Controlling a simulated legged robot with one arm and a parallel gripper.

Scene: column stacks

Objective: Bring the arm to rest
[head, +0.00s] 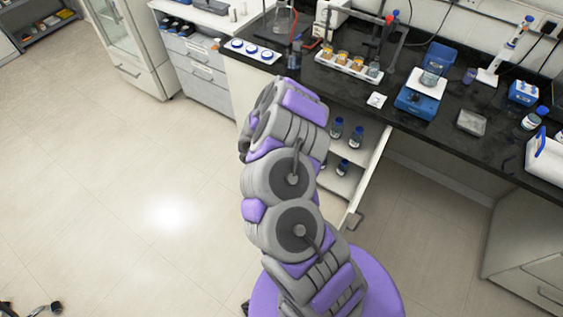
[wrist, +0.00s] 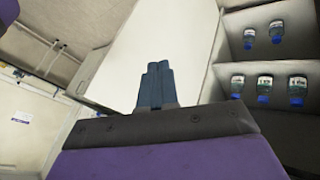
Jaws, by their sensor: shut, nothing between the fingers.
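My gripper (wrist: 157,86) shows in the wrist view, with its two dark fingers together and nothing between them. Behind the fingers is a plain white panel, and an open shelf with bottles lies to the right. In the head view my grey and purple arm rises in the middle of the picture, bent in front of the lab bench. The gripper itself is hidden there behind the arm links.
The black bench (head: 400,119) carries glassware, a balance (head: 417,101) and a bottle rack (head: 349,64). Below it, an open cabinet door (head: 367,178) stands out beside shelved bottles (head: 356,136). A white tray with blue-rimmed round items (head: 252,50) sits left.

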